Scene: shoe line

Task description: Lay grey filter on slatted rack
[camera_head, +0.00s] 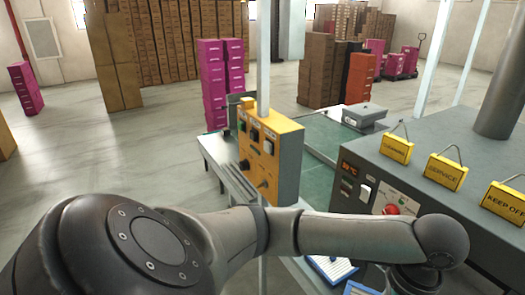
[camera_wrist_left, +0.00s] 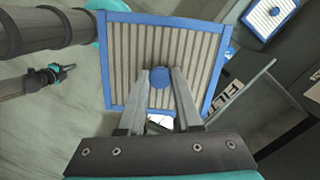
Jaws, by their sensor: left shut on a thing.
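My left gripper (camera_wrist_left: 160,75) is shut on the round blue knob in the middle of a grey pleated filter (camera_wrist_left: 125,50) with a blue frame. The filter hangs in front of the fingers, its knob side towards my wrist camera. In the head view my left arm runs from the left to the right front, and its gripper is hidden at the lower edge. A slatted surface (camera_head: 237,183), possibly the rack, shows left of the yellow control box. A dark, teal-marked part at the left of the wrist view may be my right gripper, too small to read.
Another blue-framed filter (camera_wrist_left: 268,17) lies apart at the upper right. A thin-walled holder (camera_wrist_left: 240,95) with a partly hidden label stands right of the held filter. The yellow control box (camera_head: 268,155) and grey machine (camera_head: 430,150) with yellow signs rise close to my arm.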

